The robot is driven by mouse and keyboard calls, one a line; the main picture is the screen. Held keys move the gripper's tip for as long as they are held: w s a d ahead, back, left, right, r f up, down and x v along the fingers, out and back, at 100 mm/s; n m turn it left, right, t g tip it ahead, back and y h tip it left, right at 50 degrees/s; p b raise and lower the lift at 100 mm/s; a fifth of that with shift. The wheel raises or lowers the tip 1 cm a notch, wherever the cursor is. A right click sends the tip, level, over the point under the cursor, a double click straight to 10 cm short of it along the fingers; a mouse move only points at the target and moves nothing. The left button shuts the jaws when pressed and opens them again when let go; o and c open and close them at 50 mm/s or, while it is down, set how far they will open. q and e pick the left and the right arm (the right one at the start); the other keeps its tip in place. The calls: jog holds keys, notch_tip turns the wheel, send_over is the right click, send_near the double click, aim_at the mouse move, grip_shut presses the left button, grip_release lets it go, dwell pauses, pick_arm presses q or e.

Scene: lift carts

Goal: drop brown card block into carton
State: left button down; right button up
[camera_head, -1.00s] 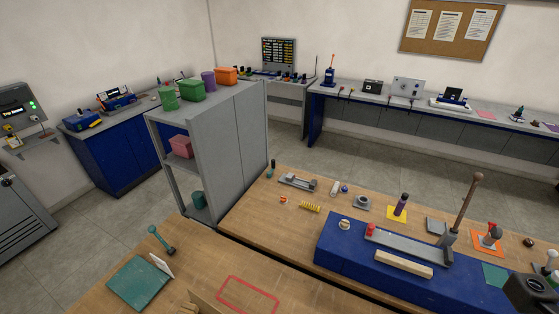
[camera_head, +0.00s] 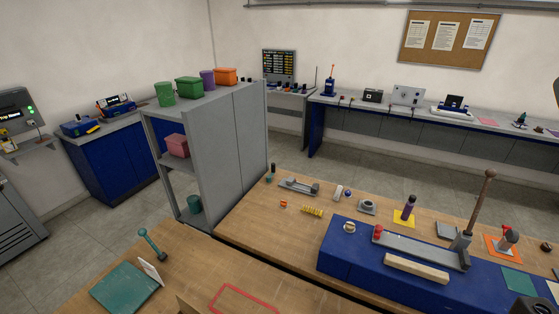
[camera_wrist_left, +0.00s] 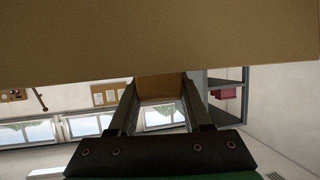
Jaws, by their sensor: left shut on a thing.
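In the left wrist view a large brown cardboard surface (camera_wrist_left: 160,40), which I take for the brown card block, fills the top. My left gripper (camera_wrist_left: 160,90) reaches up to it. Its two dark fingers are apart with a darker brown face between them, and it is shut on the block. In the head view a small tan edge (camera_head: 186,305) shows at the bottom border; I cannot tell whether it is the block or the carton. No whole carton is visible. My right gripper is not clearly in view.
A grey shelf unit (camera_head: 215,150) stands behind. A blue fixture base (camera_head: 345,255) with a lever occupies the right bench.

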pick_arm(q)
jog(key=shift+c, duration=1.3)
grip_release()
jog(key=p+v, duration=0.3)
jog(key=v, duration=0.8)
jog(key=shift+s+r, duration=0.2)
jog(key=shift+s, duration=0.1)
